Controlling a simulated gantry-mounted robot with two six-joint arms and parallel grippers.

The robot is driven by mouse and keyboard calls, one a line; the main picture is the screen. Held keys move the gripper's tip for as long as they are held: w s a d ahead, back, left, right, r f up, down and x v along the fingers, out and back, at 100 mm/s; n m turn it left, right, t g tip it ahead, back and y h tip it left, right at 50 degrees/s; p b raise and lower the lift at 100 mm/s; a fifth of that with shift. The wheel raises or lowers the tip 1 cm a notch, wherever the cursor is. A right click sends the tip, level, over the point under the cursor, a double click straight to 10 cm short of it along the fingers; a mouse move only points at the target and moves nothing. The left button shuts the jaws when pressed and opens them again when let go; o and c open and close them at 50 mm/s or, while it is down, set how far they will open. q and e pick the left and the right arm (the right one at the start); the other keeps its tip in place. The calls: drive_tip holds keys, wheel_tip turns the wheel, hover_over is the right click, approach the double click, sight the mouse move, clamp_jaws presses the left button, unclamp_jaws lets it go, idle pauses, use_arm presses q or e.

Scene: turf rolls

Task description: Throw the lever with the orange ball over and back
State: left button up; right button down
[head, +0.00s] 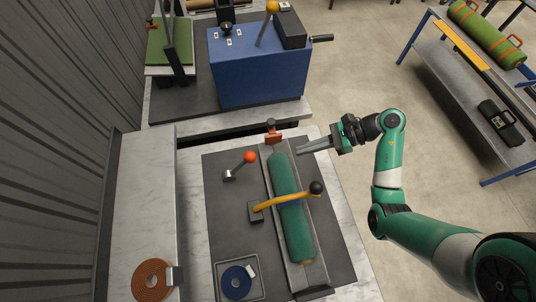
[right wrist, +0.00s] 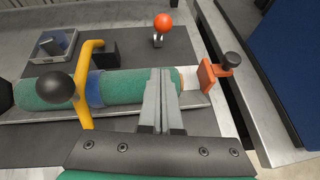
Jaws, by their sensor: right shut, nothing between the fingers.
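The lever with the orange ball (head: 249,157) stands on the dark mat left of the green turf roll (head: 289,205). Its short metal rod leans to the upper right from a small metal base (head: 229,175). In the right wrist view the orange ball (right wrist: 164,22) shows at the top, beyond the roll. My right gripper (head: 300,148) is shut and empty, right of the roll's far end and apart from the lever. In the right wrist view its fingers (right wrist: 161,72) appear in front of the roll. My left gripper is not in view.
A yellow arm with a black ball (head: 316,187) crosses over the roll. An orange clamp (head: 273,131) stands at the roll's far end. A blue machine (head: 258,70) with a yellow-orange ball lever (head: 272,7) stands behind. A tray (head: 219,267) holds a blue coil (head: 236,283).

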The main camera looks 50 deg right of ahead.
sight(281, 163)
drive_tip(key=b+x, duration=0.1)
drive_tip(key=x, duration=0.6)
drive_tip(key=shift+w+a+f, duration=0.15)
drive_tip(key=shift+a+f, duration=0.1)
drive_tip(key=shift+a, duration=0.05)
drive_tip(key=w+a, duration=0.1)
drive_tip(key=w+a+r, duration=0.1)
drive_tip(key=shift+w+a, duration=0.1)
drive_tip(key=shift+w, duration=0.25)
drive_tip(key=shift+w+a+r, duration=0.1)
drive_tip(key=shift+w+a, duration=0.1)
drive_tip(key=shift+r, duration=0.1)
